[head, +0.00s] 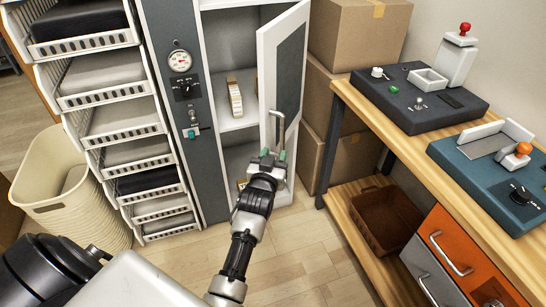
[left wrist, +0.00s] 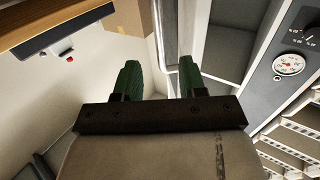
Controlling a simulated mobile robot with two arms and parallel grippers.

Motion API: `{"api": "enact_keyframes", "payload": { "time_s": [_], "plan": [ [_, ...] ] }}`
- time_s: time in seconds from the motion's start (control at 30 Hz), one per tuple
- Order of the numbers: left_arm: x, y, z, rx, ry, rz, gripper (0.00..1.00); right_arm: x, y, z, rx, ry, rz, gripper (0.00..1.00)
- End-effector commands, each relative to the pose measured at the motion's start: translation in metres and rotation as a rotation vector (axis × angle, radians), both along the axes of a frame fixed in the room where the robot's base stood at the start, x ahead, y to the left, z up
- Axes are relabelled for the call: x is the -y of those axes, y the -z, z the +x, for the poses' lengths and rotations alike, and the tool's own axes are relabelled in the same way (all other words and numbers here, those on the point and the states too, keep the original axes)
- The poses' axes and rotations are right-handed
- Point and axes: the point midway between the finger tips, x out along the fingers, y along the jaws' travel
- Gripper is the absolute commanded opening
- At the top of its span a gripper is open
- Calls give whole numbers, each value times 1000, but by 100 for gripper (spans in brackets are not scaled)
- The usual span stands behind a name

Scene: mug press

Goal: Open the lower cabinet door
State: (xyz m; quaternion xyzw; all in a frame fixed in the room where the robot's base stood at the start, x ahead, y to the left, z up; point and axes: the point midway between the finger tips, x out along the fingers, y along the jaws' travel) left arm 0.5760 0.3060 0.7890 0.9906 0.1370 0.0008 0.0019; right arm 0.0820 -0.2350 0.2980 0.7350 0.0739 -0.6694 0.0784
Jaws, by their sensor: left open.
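The cabinet door (head: 290,75), with a white frame and grey panel, stands swung part-way open on the right of the tall cabinet (head: 228,60), so the shelves inside show. Its pale bar handle (head: 277,128) is on the door's near edge. My left gripper (head: 273,157) is open, its green fingertips at the lower end of the handle. In the left wrist view, a thin upright bar (left wrist: 158,35) shows between the spread fingers (left wrist: 158,82); I cannot tell whether they touch it. My right gripper is not in view.
A wooden workbench (head: 420,140) with control boxes and an orange drawer (head: 449,247) stands at right. Cardboard boxes (head: 358,35) are stacked behind the door. A rack of trays (head: 115,125) and a cream basket (head: 70,200) are at left. Wooden floor (head: 310,250) is clear between.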

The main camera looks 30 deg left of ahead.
Motion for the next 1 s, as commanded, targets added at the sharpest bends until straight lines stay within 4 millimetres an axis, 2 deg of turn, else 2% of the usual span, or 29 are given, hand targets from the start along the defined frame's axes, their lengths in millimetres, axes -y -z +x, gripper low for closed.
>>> {"api": "enact_keyframes", "payload": {
  "time_s": [0.1,0.37,0.47,0.53,0.57,0.67,0.7,0.77,0.8,0.87,0.9,1.0],
  "plan": [
    [2,0,-8,0,0,0,41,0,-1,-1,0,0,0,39],
    [3,0,-10,1,0,1,41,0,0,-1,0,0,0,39],
    [4,4,-10,-8,4,0,29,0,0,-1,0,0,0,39],
    [10,22,-10,-47,21,-4,18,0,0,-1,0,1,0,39],
    [14,36,-12,-77,33,-7,14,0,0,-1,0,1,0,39],
    [35,109,-25,-231,96,-20,0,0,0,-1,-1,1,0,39],
    [46,147,-37,-312,128,-29,0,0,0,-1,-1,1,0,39],
    [62,207,-65,-449,176,-36,0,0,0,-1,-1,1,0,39],
    [71,246,-88,-541,206,-42,0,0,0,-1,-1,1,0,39],
    [83,301,-130,-678,246,-47,0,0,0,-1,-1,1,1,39],
    [88,332,-160,-765,269,-51,0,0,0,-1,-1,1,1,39],
    [94,389,-230,-941,309,-53,0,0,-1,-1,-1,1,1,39]
  ]
}}
